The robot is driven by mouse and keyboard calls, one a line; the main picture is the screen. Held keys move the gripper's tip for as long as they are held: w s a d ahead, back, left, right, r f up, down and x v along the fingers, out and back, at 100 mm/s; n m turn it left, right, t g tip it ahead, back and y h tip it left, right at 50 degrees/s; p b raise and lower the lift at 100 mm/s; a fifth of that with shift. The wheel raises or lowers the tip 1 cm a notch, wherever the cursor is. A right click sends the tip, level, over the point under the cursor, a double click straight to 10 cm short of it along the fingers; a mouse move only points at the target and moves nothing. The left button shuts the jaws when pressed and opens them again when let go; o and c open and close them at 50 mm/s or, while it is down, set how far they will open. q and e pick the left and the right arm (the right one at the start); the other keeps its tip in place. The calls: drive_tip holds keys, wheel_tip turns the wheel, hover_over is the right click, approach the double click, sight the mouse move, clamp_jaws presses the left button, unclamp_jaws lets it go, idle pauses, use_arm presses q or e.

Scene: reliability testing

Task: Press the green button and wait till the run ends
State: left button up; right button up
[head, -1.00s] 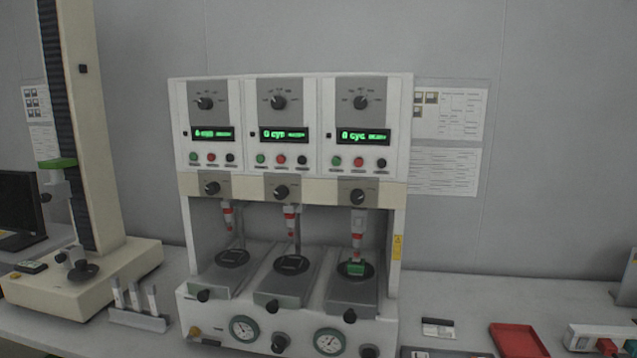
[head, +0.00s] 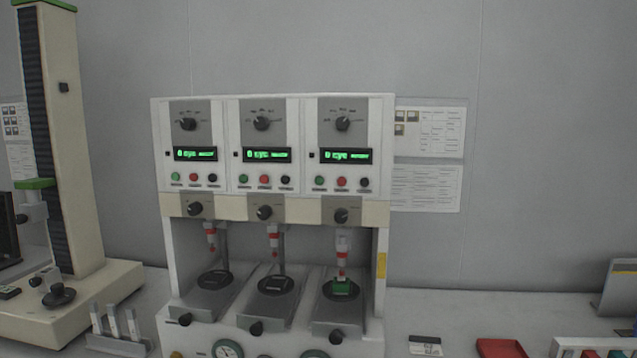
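The test machine (head: 382,150) stands on the bench in the middle of the head view, with three stations side by side. Each station has a knob, a green-lit display and a row of green, red and black buttons. The green buttons are on the left station (head: 175,177), the middle station (head: 243,179) and the right station (head: 319,181). The right display (head: 341,156) seems to read 0 cyc, as do the others. A green block (head: 342,287) sits on the right station's plate under its red-tipped plunger (head: 342,257). Neither of my grippers is in view.
A tall cream column stand (head: 70,150) is at the left, with a small rack of upright pieces (head: 118,330) beside it. A red tray (head: 501,348) and a small dark-and-white box (head: 425,345) lie at the lower right. Papers (head: 428,160) hang on the wall.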

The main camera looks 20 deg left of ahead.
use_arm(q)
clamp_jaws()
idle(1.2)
